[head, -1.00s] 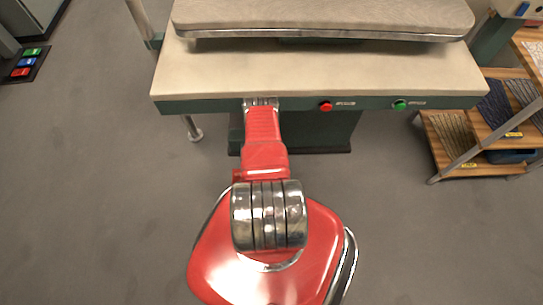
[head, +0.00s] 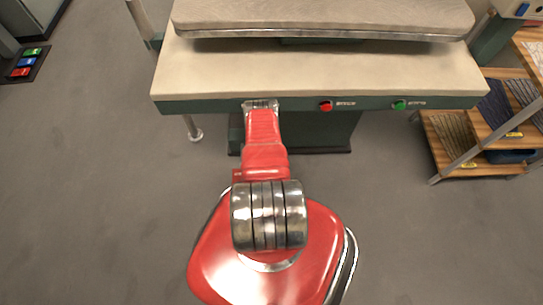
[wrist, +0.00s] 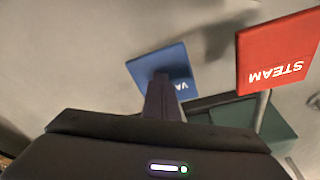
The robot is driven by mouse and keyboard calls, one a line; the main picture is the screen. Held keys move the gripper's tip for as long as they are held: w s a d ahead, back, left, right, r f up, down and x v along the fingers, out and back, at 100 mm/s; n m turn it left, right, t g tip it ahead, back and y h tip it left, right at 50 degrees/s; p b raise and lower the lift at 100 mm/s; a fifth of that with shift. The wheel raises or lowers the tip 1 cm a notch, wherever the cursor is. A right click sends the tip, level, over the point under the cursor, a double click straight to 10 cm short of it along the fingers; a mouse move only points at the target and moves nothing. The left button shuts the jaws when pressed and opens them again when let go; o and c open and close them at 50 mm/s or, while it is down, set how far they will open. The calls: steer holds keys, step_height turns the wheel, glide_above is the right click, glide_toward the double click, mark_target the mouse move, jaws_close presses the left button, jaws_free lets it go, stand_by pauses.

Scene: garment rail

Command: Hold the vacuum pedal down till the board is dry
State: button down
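In the wrist view the blue pedal (wrist: 177,67), with the letters "VA" showing, lies ahead of my gripper (wrist: 161,82). The gripper's dark fingers are together as one narrow shape, with nothing between them. Their tip overlaps the near part of the blue pedal; I cannot tell whether it presses or only hovers. The red STEAM pedal (wrist: 272,52) stands to the right, clear of the fingers. In the head view the cream board (head: 320,75) lies on the press, below the raised-looking padded top (head: 320,15). The gripper is hidden there behind my arm and the board's edge.
A red button (head: 325,105) and a green button (head: 399,104) sit on the press's front edge. A mat with small red, blue and green blocks (head: 26,62) lies at far left. Wooden shelves (head: 455,140) stand at right.

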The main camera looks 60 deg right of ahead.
steer(key=shift+a+f, duration=0.15)
steer(key=shift+f, duration=0.8)
stand_by(1.5)
stand_by(1.0)
steer(key=shift+d+r+v, duration=0.1)
steer(key=shift+d+v, duration=0.2)
steer(key=shift+v, duration=1)
steer(key=shift+d+r+v, duration=0.1)
steer(key=shift+d+v, duration=0.25)
steer(key=shift+v, duration=0.95)
steer(key=shift+d+r+v, duration=0.1)
steer(key=shift+d+v, duration=0.2)
steer(key=shift+v, duration=1.05)
steer(key=shift+d+r, duration=0.1)
steer(key=shift+s, duration=0.2)
